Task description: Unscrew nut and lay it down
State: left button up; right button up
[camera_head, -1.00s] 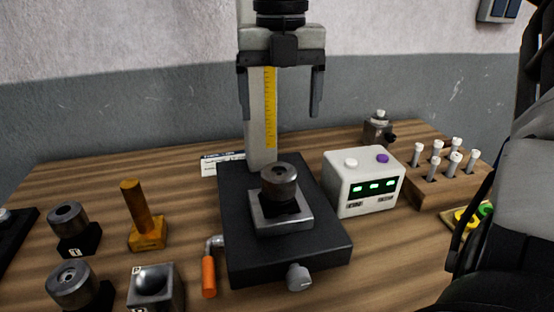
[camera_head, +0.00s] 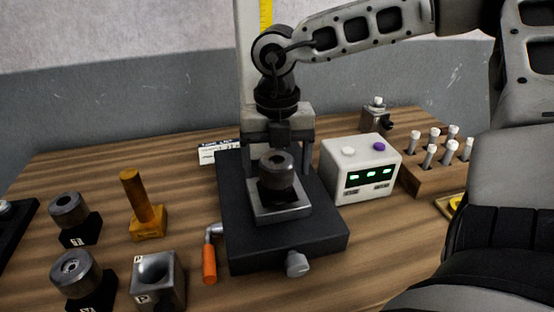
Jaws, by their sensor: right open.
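A round dark steel piece with a hole in its top, which looks like the nut (camera_head: 277,163), sits on a black block on a steel plate (camera_head: 281,213) in the middle of the black stand (camera_head: 243,243). My right gripper (camera_head: 279,158) points down at it, fingers spread to either side, open and empty. The fingers appear apart from the piece; I cannot tell how far behind or over it they are. Any thread is hidden. My left gripper is not in view.
Similar round pieces (camera_head: 69,210) on black blocks, an orange post (camera_head: 137,196) and a dished steel block (camera_head: 158,281) stand at left. An orange-handled crank (camera_head: 209,263) is beside the stand. A white box (camera_head: 361,168) and wooden rack (camera_head: 431,178) stand right.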

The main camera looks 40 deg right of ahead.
jog(key=c, duration=1.2)
jog(key=shift+o, duration=0.3)
jog(key=shift+f+n+b, duration=0.15)
jog(key=shift+n+b, duration=0.5)
jog(key=shift+n, duration=0.35)
jog(key=shift+n+b, duration=0.3)
jog(key=shift+n, duration=0.4)
jog(key=n+b, duration=0.1)
jog(key=n, duration=0.4)
jog(key=shift+r+n, duration=0.2)
jog(key=shift+n, duration=0.2)
